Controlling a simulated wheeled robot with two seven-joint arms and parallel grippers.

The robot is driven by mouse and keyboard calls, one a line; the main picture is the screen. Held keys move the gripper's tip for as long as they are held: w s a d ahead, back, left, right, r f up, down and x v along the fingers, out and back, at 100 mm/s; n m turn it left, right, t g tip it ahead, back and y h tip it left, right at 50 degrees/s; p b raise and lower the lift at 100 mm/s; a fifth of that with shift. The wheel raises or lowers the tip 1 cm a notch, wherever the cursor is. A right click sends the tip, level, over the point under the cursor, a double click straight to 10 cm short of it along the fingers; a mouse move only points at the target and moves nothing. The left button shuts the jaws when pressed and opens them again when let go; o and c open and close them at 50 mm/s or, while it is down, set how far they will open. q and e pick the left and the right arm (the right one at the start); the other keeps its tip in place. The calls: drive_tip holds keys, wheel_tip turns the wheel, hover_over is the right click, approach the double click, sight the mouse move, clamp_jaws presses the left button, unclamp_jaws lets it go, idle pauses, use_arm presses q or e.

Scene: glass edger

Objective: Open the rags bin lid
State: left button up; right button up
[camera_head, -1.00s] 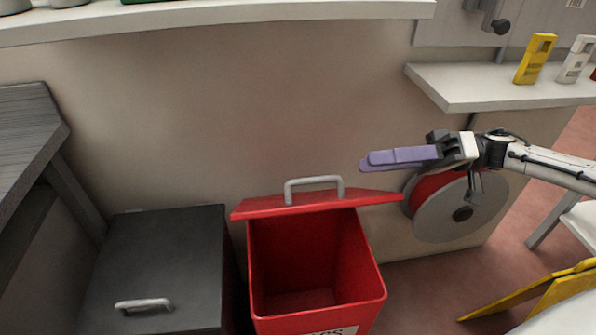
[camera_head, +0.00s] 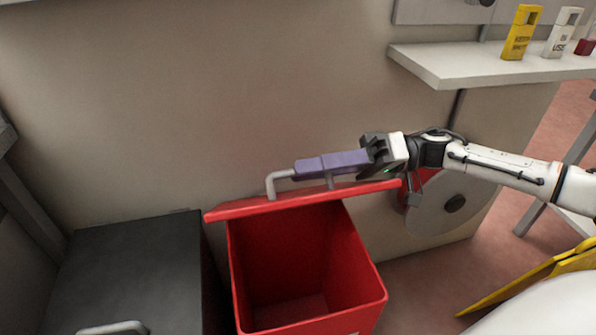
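The red rags bin (camera_head: 303,318) stands open in the lower middle of the head view, and I see into its empty-looking inside. Its red lid (camera_head: 240,208) is raised at the back edge near the wall. The lid's grey handle (camera_head: 272,184) stands up from it. My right gripper (camera_head: 300,169) comes in from the right, with its purple fingers at the handle, covering part of it. I cannot tell whether the fingers touch the handle or whether they are parted. My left gripper is not in view.
A dark lidded bin (camera_head: 130,265) with a grey handle stands to the left. A white shelf (camera_head: 470,68) holds a yellow tag (camera_head: 521,33) and other tags. A grey and red reel (camera_head: 440,207) is behind my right arm. A yellow folded panel (camera_head: 530,278) is at the lower right.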

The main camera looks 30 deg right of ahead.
drive_tip(key=shift+x, duration=1.2)
clamp_jaws()
